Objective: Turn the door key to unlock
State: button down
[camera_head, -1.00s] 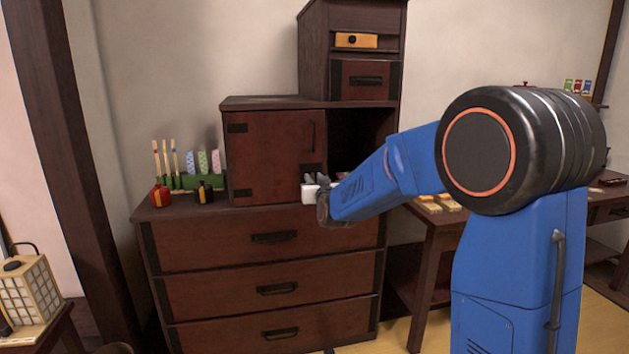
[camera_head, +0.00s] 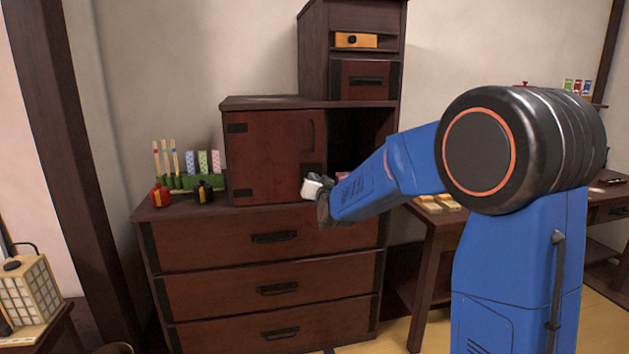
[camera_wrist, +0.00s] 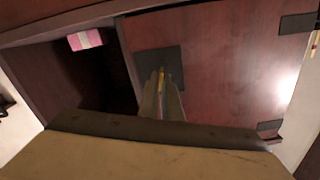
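The dark red cabinet door (camera_head: 265,150) is closed on the upper chest. A dark metal plate (camera_wrist: 172,60) is at its lower corner, beside the open compartment. In the wrist view, which is rolled over, a thin yellow key (camera_wrist: 161,78) shows between the grey fingertips of my gripper (camera_wrist: 161,88), in front of that plate. The fingers are close together, shut on the key. In the head view my gripper (camera_head: 313,184) is at the door's lower right corner, and the key is hidden there. The keyhole is hidden, so I cannot see how deep the key sits.
The open compartment (camera_head: 360,135) right of the door holds a pink-and-white item (camera_wrist: 84,40). Small red (camera_head: 160,196) and black (camera_head: 204,192) pots and a green stand (camera_head: 190,182) are on the chest top (camera_head: 240,214) at left. Drawers are below.

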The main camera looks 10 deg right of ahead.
jog(key=m, duration=1.4)
jog(key=shift+d+f, duration=0.15)
jog(key=shift+m, duration=0.3)
jog(key=c, duration=2)
grip_release()
jog(key=s, duration=1.7)
jog(key=shift+s, duration=0.2)
